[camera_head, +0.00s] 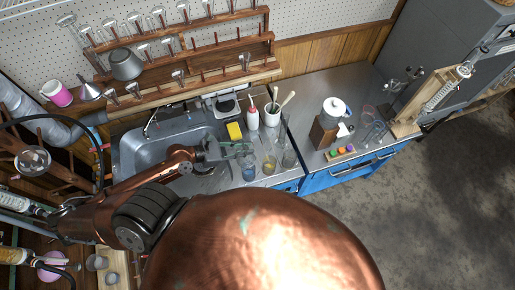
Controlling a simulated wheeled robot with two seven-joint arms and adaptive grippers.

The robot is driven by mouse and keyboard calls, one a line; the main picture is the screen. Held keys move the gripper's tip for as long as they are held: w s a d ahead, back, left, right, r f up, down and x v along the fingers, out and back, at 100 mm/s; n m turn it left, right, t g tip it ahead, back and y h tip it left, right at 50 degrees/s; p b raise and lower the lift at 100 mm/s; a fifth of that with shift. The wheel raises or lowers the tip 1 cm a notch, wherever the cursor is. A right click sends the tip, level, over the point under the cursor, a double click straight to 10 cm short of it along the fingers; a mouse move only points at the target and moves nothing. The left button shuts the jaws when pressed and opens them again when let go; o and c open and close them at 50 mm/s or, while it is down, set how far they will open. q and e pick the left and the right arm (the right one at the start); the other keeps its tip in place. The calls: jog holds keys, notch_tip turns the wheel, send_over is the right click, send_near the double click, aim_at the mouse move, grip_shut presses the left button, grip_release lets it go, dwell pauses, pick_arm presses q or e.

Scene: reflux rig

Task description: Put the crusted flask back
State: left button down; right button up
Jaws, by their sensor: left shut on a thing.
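My left arm comes in from the left over the sink's front. My left gripper (228,151) is shut on a piece of glassware at the sink's right edge. The held piece is small and clear, and I cannot tell whether it is the crusted flask. Just right of the gripper stand a glass vessel with blue contents (249,173), a glass vessel with yellowish contents (269,167) and a tall clear glass (289,158). No crust can be made out at this size. My right gripper is not in view.
The steel sink (135,157) lies behind my left arm. A wooden rack (205,62) with upside-down glassware hangs on the pegboard. A yellow sponge (234,131), a wash bottle (253,119) and a white cup (271,114) stand behind the glassware. The steel counter is clear at back right.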

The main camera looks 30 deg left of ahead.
pick_arm(q)
jog(key=shift+a+r, duration=0.15)
jog(key=shift+w, duration=0.2)
jog(key=w+a+f+b, duration=0.2)
jog(key=w+f+b, duration=0.2)
jog(key=w+f, duration=0.9)
jog(key=shift+w+a+b, duration=0.15)
jog(key=shift+a+b, duration=0.05)
jog(key=shift+b, duration=0.2)
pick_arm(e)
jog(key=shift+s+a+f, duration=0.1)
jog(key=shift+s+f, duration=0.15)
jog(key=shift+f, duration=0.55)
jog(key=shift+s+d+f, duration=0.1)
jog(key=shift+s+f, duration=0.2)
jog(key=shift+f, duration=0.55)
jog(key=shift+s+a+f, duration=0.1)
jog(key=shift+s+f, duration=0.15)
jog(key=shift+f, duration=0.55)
pick_arm(q)
jog(key=c, duration=1.8)
grip_release()
